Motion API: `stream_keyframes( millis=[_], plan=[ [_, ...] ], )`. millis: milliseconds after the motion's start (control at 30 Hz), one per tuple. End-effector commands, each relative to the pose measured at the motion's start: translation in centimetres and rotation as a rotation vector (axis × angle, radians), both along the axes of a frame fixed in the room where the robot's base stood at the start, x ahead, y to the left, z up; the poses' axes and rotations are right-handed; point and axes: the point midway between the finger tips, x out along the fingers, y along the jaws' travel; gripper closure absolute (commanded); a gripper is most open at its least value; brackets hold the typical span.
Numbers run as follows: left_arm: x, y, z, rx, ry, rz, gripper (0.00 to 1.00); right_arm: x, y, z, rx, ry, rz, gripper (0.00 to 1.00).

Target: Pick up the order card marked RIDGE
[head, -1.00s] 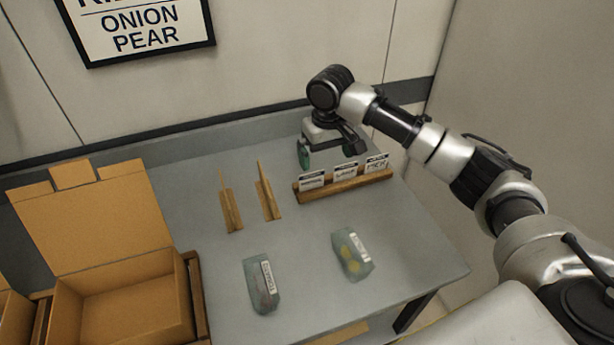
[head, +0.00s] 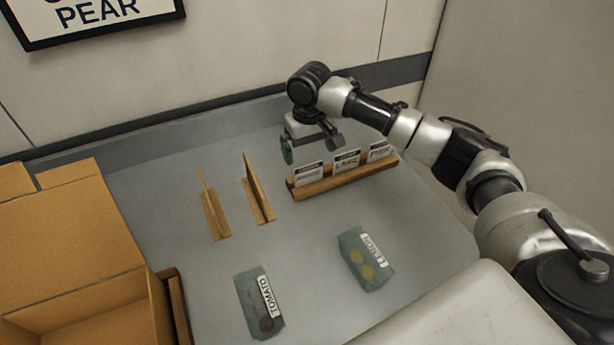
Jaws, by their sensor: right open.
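Three white order cards stand upright in a wooden holder (head: 345,181) at the back right of the grey table. The left card (head: 309,174) has small print that seems to read RIDGE. The middle card (head: 346,161) reads LAKE. The right card (head: 380,152) is hard to read. My right gripper (head: 309,151) is open and empty, pointing down just above and behind the left card, apart from it as far as I can tell. My left gripper is out of view.
A TOMATO bag (head: 258,302) and a LEMON bag (head: 366,261) lie at the table's front. Two wooden stands (head: 214,213) (head: 258,195) are left of the holder. An open cardboard box (head: 75,250) is at the left. A framed sign (head: 92,18) hangs on the wall.

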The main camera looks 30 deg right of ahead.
Motion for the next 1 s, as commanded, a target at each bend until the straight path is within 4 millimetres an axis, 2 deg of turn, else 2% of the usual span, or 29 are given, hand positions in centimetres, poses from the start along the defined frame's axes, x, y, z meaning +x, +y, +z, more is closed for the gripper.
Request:
stream_keyframes(
  millis=[100, 367, 600, 900, 1000],
  plan=[
    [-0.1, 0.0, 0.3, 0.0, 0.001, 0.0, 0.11, 0.0, 0.0, -1.7, 0.0, 0.001, 0.0, 0.0],
    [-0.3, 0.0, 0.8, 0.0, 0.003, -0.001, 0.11, -0.1, 0.1, -3.9, -0.001, 0.003, 0.001, 0.0],
    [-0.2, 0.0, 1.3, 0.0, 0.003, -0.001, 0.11, -0.1, 0.3, -7.3, -0.001, 0.002, 0.0, 0.0],
    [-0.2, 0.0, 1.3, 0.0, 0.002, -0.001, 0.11, -0.1, 0.3, -7.9, 0.0, -0.001, 0.001, 0.0],
    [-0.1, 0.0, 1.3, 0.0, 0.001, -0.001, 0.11, -0.1, 0.3, -7.9, 0.0, -0.001, 0.001, 0.14]
  ],
)
